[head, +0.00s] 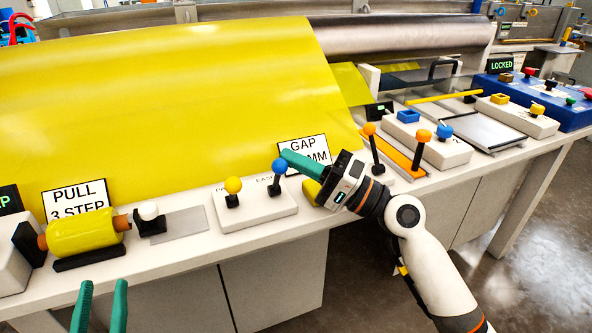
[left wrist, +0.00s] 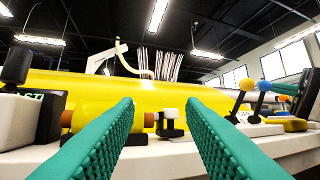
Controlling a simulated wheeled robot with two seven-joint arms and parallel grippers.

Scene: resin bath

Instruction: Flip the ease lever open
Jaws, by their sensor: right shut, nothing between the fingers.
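The ease lever (head: 279,170) has a blue knob on a short black stem and stands on the right part of a white base block (head: 255,210). The small label behind it seems to read EASE. My right gripper (head: 288,156) is shut and empty, its green fingertips right beside the blue knob; I cannot tell if they touch. My left gripper (head: 100,290) is open and empty, low in front of the bench's left part. In the left wrist view its fingers (left wrist: 160,120) stand wide apart, with the blue knob (left wrist: 264,86) far to the right.
A yellow-knobbed lever (head: 233,187) shares the white block. A yellow roller (head: 85,233) and a white knob (head: 148,211) are at left. An orange-knobbed lever (head: 371,140) stands right of my right gripper. A yellow sheet (head: 150,100) covers the back.

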